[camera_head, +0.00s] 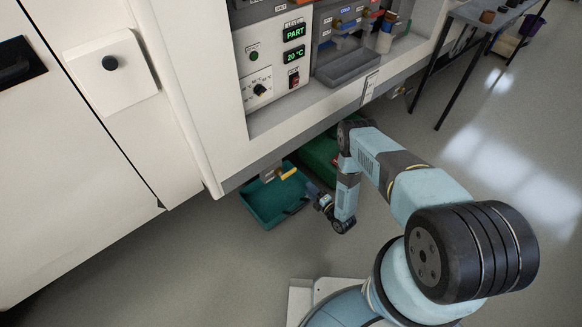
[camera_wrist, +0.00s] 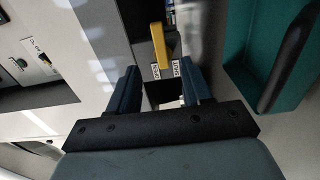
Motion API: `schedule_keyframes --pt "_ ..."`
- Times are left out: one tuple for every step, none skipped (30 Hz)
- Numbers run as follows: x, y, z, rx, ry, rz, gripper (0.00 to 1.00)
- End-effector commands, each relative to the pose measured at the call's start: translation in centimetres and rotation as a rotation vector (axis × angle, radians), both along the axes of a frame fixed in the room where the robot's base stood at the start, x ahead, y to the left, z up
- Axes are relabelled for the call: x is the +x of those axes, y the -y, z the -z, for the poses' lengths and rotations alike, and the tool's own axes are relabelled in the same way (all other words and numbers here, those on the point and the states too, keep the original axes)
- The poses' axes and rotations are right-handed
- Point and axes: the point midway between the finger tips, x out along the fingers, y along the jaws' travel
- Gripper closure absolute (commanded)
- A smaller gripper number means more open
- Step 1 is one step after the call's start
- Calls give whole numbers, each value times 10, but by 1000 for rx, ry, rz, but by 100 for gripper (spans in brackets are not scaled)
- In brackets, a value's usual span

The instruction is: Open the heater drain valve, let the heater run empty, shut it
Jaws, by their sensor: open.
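The drain valve's yellow lever (camera_wrist: 159,44) is in the upper middle of the wrist view, with small white labels by its end that are too blurred to read surely. In the head view the yellow lever (camera_head: 287,172) shows under the vehicle's lower edge, above a teal tray (camera_head: 250,211). My gripper (camera_wrist: 160,78) is open; its two dark fingers stand either side of the lever's line, with the lever beyond them and no contact visible. In the head view my gripper (camera_head: 322,203) is low, right of the tray. The tray also shows at right in the wrist view (camera_wrist: 239,45).
The heater panel (camera_head: 262,62) shows PART and 20 °C. A dark green case (camera_head: 318,158) lies under the vehicle behind my arm. The vehicle's lower edge (camera_head: 245,176) overhangs the tray. A table (camera_head: 478,17) stands at the far right; the floor between is clear.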

Motion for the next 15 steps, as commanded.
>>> schedule_keyframes --pt "1 -3 0 1 1 -1 51" --pt "3 -5 0 1 2 -2 51" --pt "5 -8 0 1 3 -4 51" --pt "8 -12 0 1 3 -5 51" --pt "11 -15 0 1 3 -6 51" --pt "15 -20 -1 3 3 -7 51" --pt "18 -24 -1 2 2 -8 51" --pt "21 -28 -1 2 2 -9 51" --pt "26 -34 -1 3 3 -10 51" --pt "30 -38 -1 2 2 -10 51" --pt "34 -41 -1 3 1 -10 51" --pt "39 -46 -1 3 3 -10 51" --pt "42 -50 0 1 1 -10 51" --pt "46 -54 0 1 1 -10 51" --pt "51 -59 -1 1 3 -10 51"
